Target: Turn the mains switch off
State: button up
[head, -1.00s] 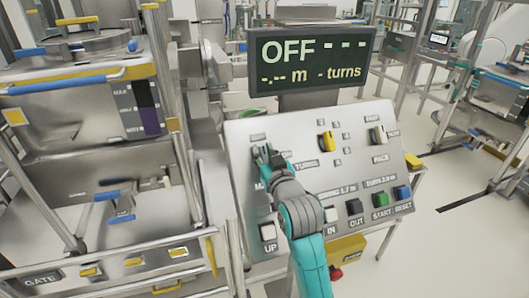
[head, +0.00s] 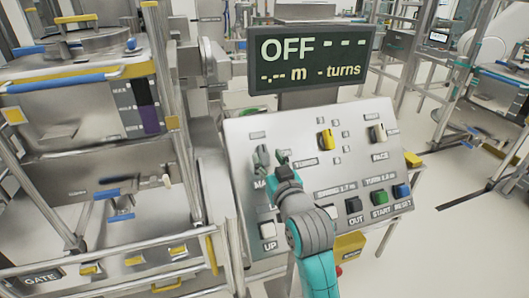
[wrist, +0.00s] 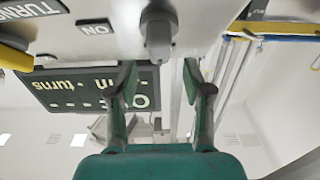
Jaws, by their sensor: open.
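The mains switch (head: 262,158) is a grey lever knob at the upper left of the sloping panel, above a partly covered label. In the head view it stands roughly upright. The wrist view shows the switch (wrist: 158,32) with an ON label to one side. My gripper (head: 276,167) is open and empty, close to the switch at its lower right. In the wrist view the two fingers of my gripper (wrist: 158,78) are spread, with the switch beyond the tips and apart from them. The display (head: 312,60) reads OFF with dashes.
A metal frame (head: 185,170) stands close on the left. Floor is open at the right.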

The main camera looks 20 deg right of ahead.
jog(key=s, duration=0.7)
jog(key=shift+s, duration=0.4)
